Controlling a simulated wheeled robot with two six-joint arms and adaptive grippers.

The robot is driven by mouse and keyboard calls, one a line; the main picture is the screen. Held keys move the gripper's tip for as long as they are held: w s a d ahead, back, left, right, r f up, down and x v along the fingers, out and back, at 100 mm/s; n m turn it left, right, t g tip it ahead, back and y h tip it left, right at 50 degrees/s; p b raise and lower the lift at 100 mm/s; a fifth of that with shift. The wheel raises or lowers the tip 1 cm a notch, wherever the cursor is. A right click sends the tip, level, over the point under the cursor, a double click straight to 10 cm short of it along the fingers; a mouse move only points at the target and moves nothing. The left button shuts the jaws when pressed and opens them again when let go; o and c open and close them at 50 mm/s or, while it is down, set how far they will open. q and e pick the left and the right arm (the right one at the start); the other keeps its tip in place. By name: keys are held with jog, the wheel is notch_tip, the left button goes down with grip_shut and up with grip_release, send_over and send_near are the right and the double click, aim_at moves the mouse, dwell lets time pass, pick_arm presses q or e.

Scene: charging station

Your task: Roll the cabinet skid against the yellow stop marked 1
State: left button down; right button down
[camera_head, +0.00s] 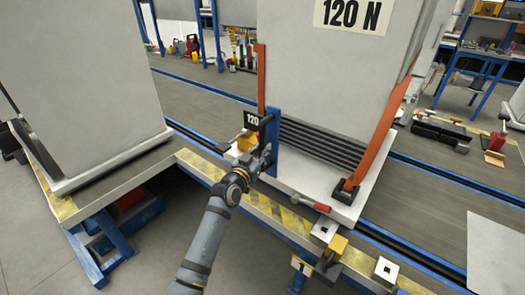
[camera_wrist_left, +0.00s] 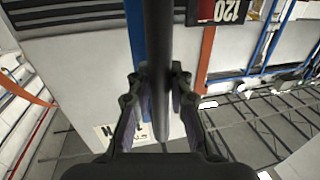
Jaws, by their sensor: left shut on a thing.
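The cabinet skid (camera_head: 325,75) is a tall pale grey cabinet with orange straps, a "120 N" label and a white base. It stands upright on the rails in the head view. A blue post (camera_head: 272,140) with a dark "120" tag rises at its near left corner. My left gripper (camera_head: 264,160) is at this post. In the left wrist view the gripper (camera_wrist_left: 158,90) is shut on a dark upright bar (camera_wrist_left: 158,40).
Another grey cabinet (camera_head: 80,80) stands on a blue-legged platform (camera_head: 66,207) with striped edges at left. A red-handled tool (camera_head: 310,202) lies at the skid's front edge. Blue-edged rails run across the floor. Workbenches and dark boxes (camera_head: 440,130) stand at right.

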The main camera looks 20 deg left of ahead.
pick_arm(q)
jog(key=shift+s+d+f, duration=0.1)
jog(key=shift+d+f, duration=0.15)
jog(key=shift+f, duration=0.3)
jog(key=c, duration=1.7)
grip_release()
jog(key=shift+o, duration=1.2)
jog(key=shift+d+r, duration=0.15)
jog(key=shift+d, duration=0.1)
jog(key=shift+o, duration=1.2)
jog(key=shift+s+d+r, duration=0.15)
jog(key=shift+d, duration=0.2)
jog(key=shift+a+r, duration=0.2)
jog(key=shift+r, duration=0.05)
pick_arm(e)
jog(key=shift+s+d+f, duration=0.1)
jog(key=shift+s+d, duration=0.2)
jog(key=shift+s, duration=0.05)
jog(key=shift+w, duration=0.15)
pick_arm(q)
jog(key=s, duration=0.4)
jog(key=s+a, duration=0.1)
jog(key=s, duration=0.3)
jog(key=s+a, duration=0.1)
jog(key=s, duration=0.2)
jog(key=shift+s, duration=0.4)
pick_arm(e)
jog(key=shift+w+a, duration=0.15)
jog(key=shift+w, duration=0.1)
